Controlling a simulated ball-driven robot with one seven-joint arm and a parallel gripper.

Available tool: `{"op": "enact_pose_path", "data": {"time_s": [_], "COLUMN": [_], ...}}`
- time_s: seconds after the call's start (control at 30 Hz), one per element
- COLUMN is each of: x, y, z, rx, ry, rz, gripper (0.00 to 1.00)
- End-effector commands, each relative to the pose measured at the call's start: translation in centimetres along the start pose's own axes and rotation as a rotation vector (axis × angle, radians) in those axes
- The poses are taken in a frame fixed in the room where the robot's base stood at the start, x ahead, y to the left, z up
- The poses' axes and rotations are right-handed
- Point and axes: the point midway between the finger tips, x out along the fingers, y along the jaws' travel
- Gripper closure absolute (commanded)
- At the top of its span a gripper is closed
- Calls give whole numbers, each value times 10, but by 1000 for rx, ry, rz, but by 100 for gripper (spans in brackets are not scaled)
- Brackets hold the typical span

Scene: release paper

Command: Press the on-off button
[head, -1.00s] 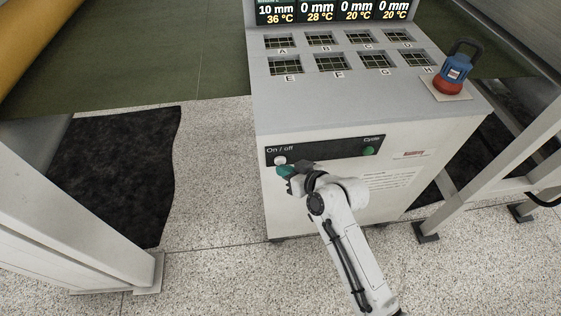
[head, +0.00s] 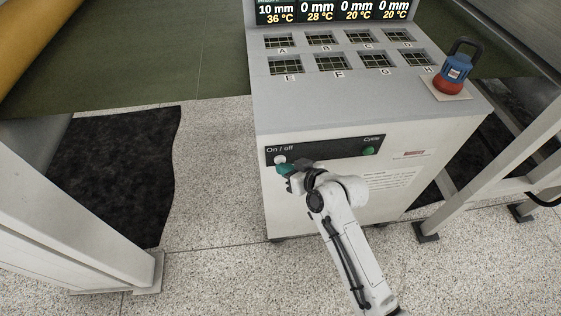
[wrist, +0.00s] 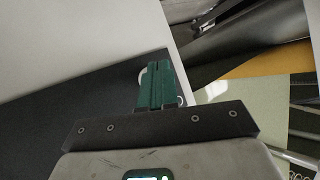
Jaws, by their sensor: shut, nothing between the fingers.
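The white on-off button (head: 280,160) sits on the dark panel (head: 325,151) of the grey machine, under the "On / off" label. My gripper (head: 281,168) has teal fingers and is shut and empty. Its tips are at the lower edge of the button; I cannot tell whether they touch it. In the wrist view the shut fingers (wrist: 158,80) point at the dark panel, and a bit of the white button (wrist: 142,75) shows beside their tips. The fingers hide the rest of the button there.
A green Cycle button (head: 369,151) is at the panel's right end. A red and blue device (head: 452,72) with a black handle stands on the machine top. Grey frame posts (head: 75,215) stand at left and right.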

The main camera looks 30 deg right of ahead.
Motion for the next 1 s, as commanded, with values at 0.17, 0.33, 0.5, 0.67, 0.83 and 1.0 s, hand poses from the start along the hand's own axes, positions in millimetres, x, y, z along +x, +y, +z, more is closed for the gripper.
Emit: {"op": "enact_pose_path", "data": {"time_s": [0.17,0.33,0.5,0.67,0.83,1.0], "x": [3,3,2,-3,-4,-4], "y": [2,2,2,-1,-2,-3], "z": [-3,-3,-3,-1,1,2], "rx": [0,0,0,0,0,0], "ry": [1,2,2,2,1,1], "rz": [0,0,1,1,1,0], "gripper": [100,100,100,100,100,100]}}
